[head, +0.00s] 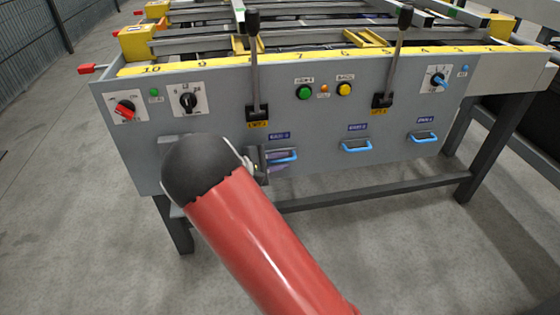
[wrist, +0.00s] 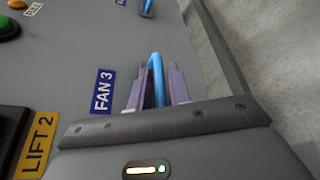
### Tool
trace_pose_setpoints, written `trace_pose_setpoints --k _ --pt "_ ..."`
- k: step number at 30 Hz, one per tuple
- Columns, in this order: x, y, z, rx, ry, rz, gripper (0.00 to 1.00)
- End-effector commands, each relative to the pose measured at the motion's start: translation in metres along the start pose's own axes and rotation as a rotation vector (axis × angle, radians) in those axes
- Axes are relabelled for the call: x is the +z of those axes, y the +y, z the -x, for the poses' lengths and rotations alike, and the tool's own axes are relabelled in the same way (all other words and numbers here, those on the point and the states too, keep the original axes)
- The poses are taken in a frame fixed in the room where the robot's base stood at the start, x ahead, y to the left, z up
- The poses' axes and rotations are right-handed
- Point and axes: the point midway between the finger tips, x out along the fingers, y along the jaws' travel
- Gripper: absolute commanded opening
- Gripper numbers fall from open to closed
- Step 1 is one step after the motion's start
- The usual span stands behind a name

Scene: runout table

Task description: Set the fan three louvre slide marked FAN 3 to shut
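The FAN 3 louvre slide has a blue bar handle (head: 284,155) low on the grey front panel, left of two similar handles. In the wrist view its blue handle (wrist: 156,78) stands beside the blue FAN 3 label (wrist: 103,91). My gripper (wrist: 158,85) is at the handle, one purple-grey finger on each side of it. The fingers are apart, with a narrow gap showing between them and the handle, so the gripper looks open around it. In the head view my red and black arm hides most of the gripper.
Two more blue handles, a middle one (head: 356,146) and a right one (head: 421,137), sit along the panel. Two black lift levers (head: 254,70) (head: 396,60) stand up from it. A green button (head: 305,92) and a yellow button (head: 344,90) lie between them.

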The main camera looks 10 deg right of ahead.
Motion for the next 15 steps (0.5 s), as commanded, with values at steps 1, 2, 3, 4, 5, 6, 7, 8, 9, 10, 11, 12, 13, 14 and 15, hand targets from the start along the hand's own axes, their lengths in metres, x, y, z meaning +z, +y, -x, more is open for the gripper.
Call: trace_pose_setpoints --k 1,2,3,4,5,6,7,8,9,10,11,12,13,14,15 --pt "-0.001 0.0 0.006 0.001 0.003 -0.001 0.2" --pt "-0.001 0.001 0.01 0.001 0.004 -0.001 0.2" --pt "-0.001 0.001 0.016 0.002 0.005 -0.001 0.2" --pt "-0.001 0.001 0.021 0.002 0.005 -0.001 0.2" --pt "-0.001 0.001 0.027 0.002 0.005 -0.001 0.2" --pt "-0.001 0.0 0.034 0.001 0.006 -0.001 0.2" --pt "-0.001 0.0 0.039 0.002 0.005 -0.001 0.2" --pt "-0.001 0.0 0.045 0.002 0.006 0.0 0.2" --pt "-0.001 0.0 0.051 0.002 0.006 0.001 0.2" --pt "-0.001 0.0 0.056 0.002 0.005 0.001 0.2" --pt "-0.001 0.0 0.06 0.001 0.005 0.0 0.2" --pt "-0.001 0.0 0.065 0.002 0.005 0.0 0.2" --pt "-0.001 0.0 0.068 0.002 0.005 0.001 0.2" --pt "-0.001 0.0 0.07 0.002 0.004 0.001 0.2" --pt "-0.001 0.0 0.072 0.002 0.003 0.001 0.2"
